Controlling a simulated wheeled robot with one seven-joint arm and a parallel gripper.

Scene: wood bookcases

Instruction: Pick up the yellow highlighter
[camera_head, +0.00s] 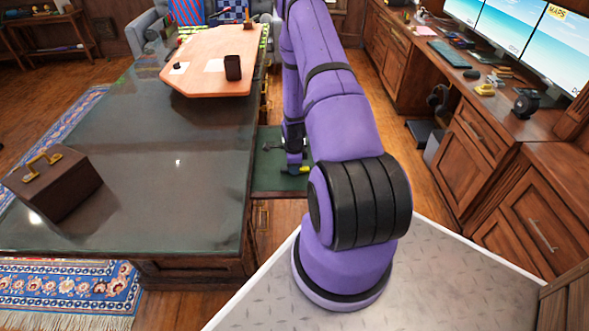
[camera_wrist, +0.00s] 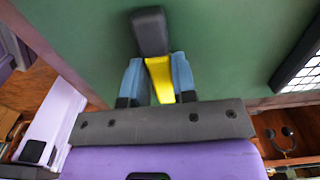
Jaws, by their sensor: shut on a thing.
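The yellow highlighter (camera_wrist: 159,82) has a dark grey cap and lies between the two blue fingertips of my gripper (camera_wrist: 158,78) in the wrist view. My gripper is shut on its yellow body, and the cap sticks out past the fingertips. A flat green surface (camera_wrist: 230,40) is behind it. Whether the highlighter touches that surface is unclear. In the head view my gripper (camera_head: 295,170) is low over the green surface (camera_head: 270,182) beside the big desk, with a small bit of yellow at the fingers. My arm hides part of this area.
The glossy dark desk (camera_head: 150,165) stands to the left, with a brown case (camera_head: 52,183) on it. A pale wooden board (camera_head: 205,50) at its far end holds a dark cup (camera_head: 233,67). A side desk (camera_head: 455,60) with monitors runs along the right. Open floor lies between.

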